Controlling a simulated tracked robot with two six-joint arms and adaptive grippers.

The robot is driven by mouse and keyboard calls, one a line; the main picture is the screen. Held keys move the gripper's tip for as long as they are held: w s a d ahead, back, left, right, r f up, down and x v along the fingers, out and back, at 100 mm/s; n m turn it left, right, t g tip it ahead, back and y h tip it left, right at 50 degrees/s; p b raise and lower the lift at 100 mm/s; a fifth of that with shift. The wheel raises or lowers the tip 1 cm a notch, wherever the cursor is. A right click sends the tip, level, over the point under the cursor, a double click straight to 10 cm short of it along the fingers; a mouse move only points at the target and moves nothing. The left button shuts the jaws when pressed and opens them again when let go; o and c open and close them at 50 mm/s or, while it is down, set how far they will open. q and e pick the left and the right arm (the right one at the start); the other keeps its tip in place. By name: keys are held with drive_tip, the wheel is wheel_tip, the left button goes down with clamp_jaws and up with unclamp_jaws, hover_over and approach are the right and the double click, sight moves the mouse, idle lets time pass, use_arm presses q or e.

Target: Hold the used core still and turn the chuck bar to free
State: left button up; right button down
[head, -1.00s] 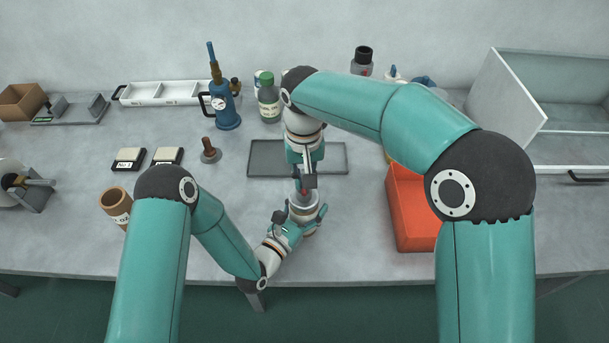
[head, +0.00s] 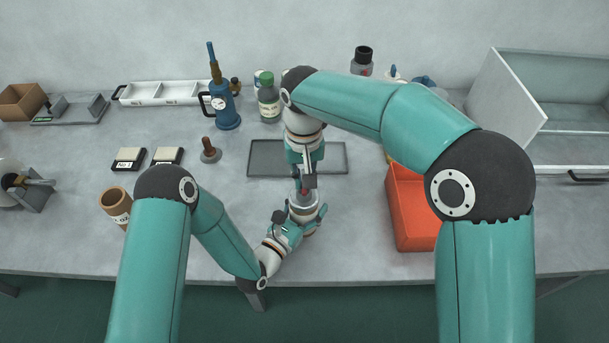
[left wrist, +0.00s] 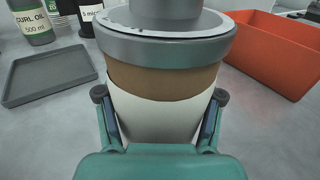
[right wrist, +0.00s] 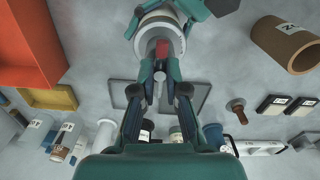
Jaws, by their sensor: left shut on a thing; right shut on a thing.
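The used core (left wrist: 165,83) stands upright in the left wrist view, brown with a white lower band. A grey chuck (left wrist: 165,48) covers its top, with a round hub above it. My left gripper (head: 305,213) is shut on the core, one finger on each side of the white band. My right gripper (right wrist: 159,76) is above the chuck, coming from the far side, and is shut on the chuck bar. A red part (right wrist: 162,48) shows at its fingertips, over the chuck. In the head view, my right gripper (head: 305,183) and arm hide most of the bar.
A grey tray (head: 262,160) lies behind the core. A red bin (head: 418,246) stands to the right. A brown tube (head: 113,200), two dark-and-white blocks and a small plunger-shaped piece (head: 209,152) are to the left. Bottles (head: 268,103) stand along the back.

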drive_tip(key=c, duration=1.2)
unclamp_jaws()
wheel_tip(320, 180, up, 12)
